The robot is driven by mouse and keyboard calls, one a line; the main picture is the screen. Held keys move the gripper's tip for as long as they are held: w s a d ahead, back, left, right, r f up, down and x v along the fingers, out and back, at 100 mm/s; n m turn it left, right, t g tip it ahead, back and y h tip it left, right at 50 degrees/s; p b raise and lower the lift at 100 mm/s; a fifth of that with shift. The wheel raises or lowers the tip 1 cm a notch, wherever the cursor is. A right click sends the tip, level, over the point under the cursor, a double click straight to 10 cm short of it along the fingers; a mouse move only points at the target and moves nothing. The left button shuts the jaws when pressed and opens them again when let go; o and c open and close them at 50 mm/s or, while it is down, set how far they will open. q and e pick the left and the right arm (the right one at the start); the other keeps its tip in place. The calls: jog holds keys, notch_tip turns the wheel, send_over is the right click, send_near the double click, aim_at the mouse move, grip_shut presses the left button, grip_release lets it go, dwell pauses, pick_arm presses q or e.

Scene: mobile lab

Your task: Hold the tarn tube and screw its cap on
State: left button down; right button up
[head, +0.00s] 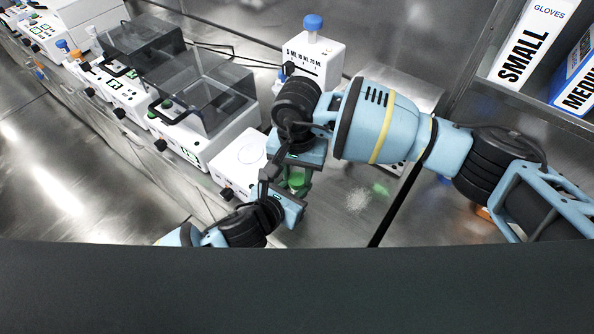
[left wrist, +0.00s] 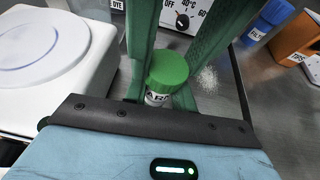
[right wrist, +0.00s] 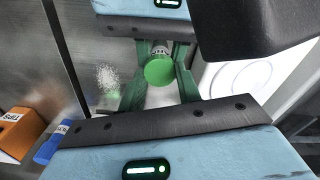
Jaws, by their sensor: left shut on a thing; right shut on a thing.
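The tarn tube is mostly hidden between my two grippers; its white label (left wrist: 157,98) shows in the left wrist view, just under the green cap (left wrist: 168,68). The cap also shows in the right wrist view (right wrist: 159,71) and in the head view (head: 298,179). My left gripper (left wrist: 160,94) is shut on the tube below the cap. My right gripper (right wrist: 159,80) comes from above and is shut on the cap. The cap sits at the tube's top, in line with it; whether the threads are engaged cannot be told.
A white device with a round plate (left wrist: 45,45) stands close beside the grippers. An orange tips box (left wrist: 295,40) and a blue-topped item (left wrist: 272,18) lie right. A pale patch (head: 357,200) marks the metal bench.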

jog(key=m, duration=0.6)
jog(key=o, duration=1.1)
jog(key=shift+c, duration=0.2)
jog(key=shift+r, duration=2.25)
jog(key=shift+c, duration=0.3)
